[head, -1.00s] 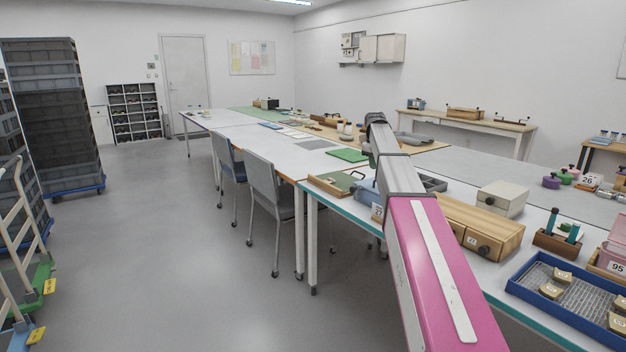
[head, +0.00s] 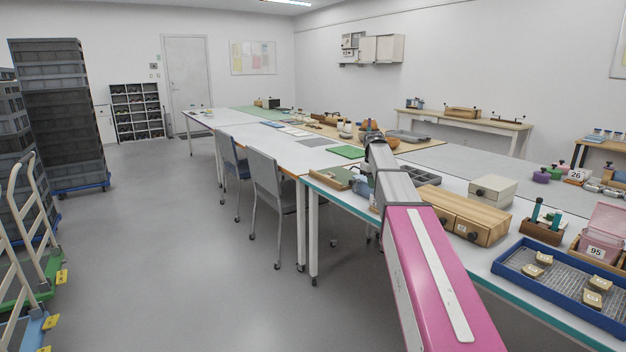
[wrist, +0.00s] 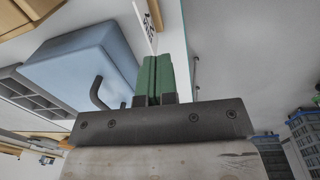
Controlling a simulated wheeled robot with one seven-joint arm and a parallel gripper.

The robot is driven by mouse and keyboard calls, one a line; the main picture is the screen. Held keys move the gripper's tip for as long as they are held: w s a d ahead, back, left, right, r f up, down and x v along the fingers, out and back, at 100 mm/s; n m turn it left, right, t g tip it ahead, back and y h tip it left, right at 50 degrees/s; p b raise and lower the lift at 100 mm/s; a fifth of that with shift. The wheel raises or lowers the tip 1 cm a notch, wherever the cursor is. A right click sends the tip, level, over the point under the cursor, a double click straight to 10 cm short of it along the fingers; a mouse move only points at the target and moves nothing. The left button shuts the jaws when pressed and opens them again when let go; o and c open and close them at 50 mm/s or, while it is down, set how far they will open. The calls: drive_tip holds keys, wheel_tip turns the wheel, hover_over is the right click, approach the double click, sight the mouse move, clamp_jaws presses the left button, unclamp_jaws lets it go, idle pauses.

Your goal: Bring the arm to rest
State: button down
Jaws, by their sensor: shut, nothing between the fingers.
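My arm with its pink and grey links stretches forward along the near table (head: 330,199) in the head view. Its far end is over the table's left edge, and the fingers cannot be made out there. In the wrist view my gripper (wrist: 157,78) shows two green fingers pressed together with nothing between them. A light blue box (wrist: 85,60) is beside the fingers in the wrist view, apart from them as far as I can tell. The floor shows to the right of the fingers.
A blue tray (head: 507,262) with several sherds, a wooden drawer box (head: 484,231) and a grey-white box (head: 493,189) stand on the table to the right of my arm. Chairs (head: 270,190) stand at its left side.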

drive_tip(key=s+a+f+m, duration=0.2)
drive_tip(key=s+f+m, duration=0.1)
drive_tip(key=s+f, duration=1.2)
drive_tip(key=s+a+f+m, duration=0.3)
drive_tip(key=s+f, duration=1.2)
drive_tip(key=s, duration=0.6)
drive_tip(key=shift+y, duration=0.3)
